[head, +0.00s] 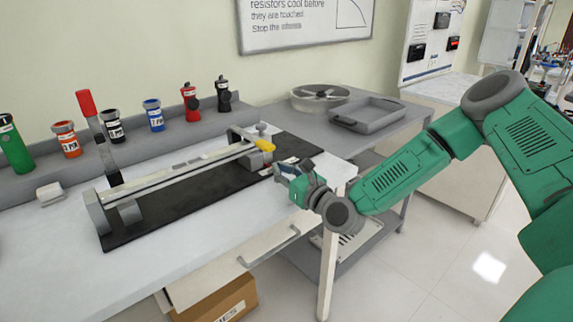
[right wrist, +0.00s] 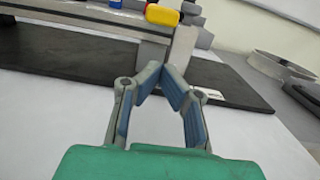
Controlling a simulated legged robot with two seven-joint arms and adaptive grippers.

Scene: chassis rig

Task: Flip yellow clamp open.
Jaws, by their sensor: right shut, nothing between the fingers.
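The yellow clamp (head: 264,145) is at the right end of the long metal chassis rig (head: 180,168), which lies on a black mat (head: 150,225). In the right wrist view the yellow clamp (right wrist: 162,15) shows at the top, ahead of the fingers and above a grey end block (right wrist: 181,50). My right gripper (head: 280,167) is just right of the rig's right end, low over the mat and apart from the yellow part. In the right wrist view its blue-padded fingers (right wrist: 163,70) meet at the tips with nothing between them. My left gripper is out of view.
A red-handled lever (head: 86,103) stands upright at the rig's left end. Several coloured containers line the grey ledge behind. A grey tray (head: 367,115) and a round fan-like unit (head: 320,95) are at the back right. The white table (head: 60,265) is clear in front.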

